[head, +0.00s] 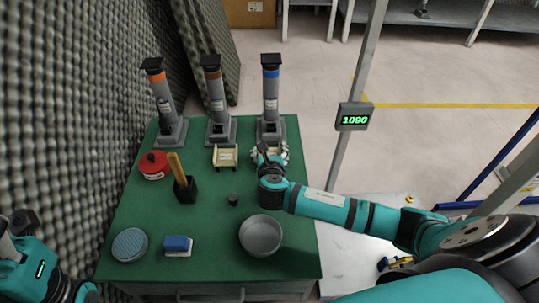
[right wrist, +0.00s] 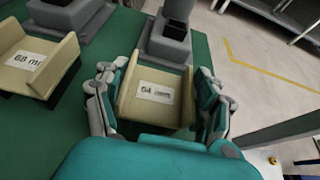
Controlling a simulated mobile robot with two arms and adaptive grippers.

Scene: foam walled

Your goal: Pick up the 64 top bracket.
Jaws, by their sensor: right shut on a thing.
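The 64 top bracket (right wrist: 154,108) is a tan, U-shaped tray with a white label reading "64 mm". In the right wrist view my right gripper (right wrist: 157,100) has its fingers along both sides of it and is shut on it. In the head view the right gripper (head: 270,154) is in front of the blue-topped post and covers most of the bracket. Whether the bracket still rests on the green table (head: 215,272) I cannot tell. My left gripper (head: 20,224) is at the left edge of the head view; its finger opening is unclear.
A similar tan bracket (head: 225,157) labelled "68 mm" stands to the left. Three posts with orange, brown and blue bands (head: 271,100) stand behind.

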